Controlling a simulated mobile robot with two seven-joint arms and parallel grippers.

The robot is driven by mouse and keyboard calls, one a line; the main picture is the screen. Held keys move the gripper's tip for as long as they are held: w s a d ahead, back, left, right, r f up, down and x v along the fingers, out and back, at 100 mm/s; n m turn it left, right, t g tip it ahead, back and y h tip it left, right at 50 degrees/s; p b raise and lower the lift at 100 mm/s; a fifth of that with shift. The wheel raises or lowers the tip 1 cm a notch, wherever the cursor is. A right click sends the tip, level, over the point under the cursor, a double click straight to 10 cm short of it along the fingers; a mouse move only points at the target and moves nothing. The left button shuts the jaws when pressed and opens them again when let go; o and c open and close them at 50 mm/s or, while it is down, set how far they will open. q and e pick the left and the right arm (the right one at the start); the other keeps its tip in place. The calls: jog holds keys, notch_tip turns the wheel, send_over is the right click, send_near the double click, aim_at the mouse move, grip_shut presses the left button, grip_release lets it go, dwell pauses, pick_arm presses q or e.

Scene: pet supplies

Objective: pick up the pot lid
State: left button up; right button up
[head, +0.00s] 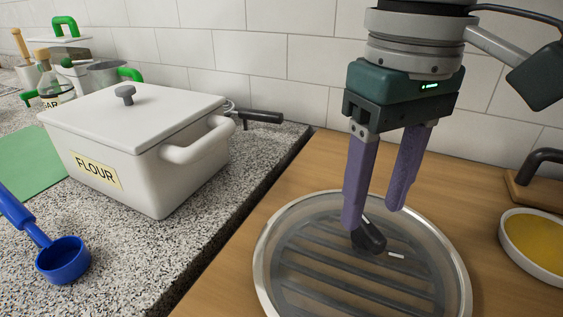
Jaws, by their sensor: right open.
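The pot lid (300,232) is a round glass lid with a metal rim and a dark knob (370,236). It lies on the wooden counter at the lower right, with dark stripes showing through the glass. My right gripper (376,215) points down over the lid with its two purple fingers apart. The left finger is in front of the knob and hides part of it; the right finger is to the right and above. I cannot tell whether a finger touches the knob. My left gripper is not in view.
A white flour box (105,150) stands on the speckled counter at left, near a blue scoop (62,260) and a green mat (35,158). A yellow-filled dish (535,245) stands right of the lid. A tiled wall closes the back.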

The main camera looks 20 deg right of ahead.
aim_at(360, 255)
notch_tip(360, 255, down, 3)
jog(key=shift+r, duration=0.15)
grip_shut()
dwell(0.4)
jog(key=shift+r, duration=0.1)
dwell(0.9)
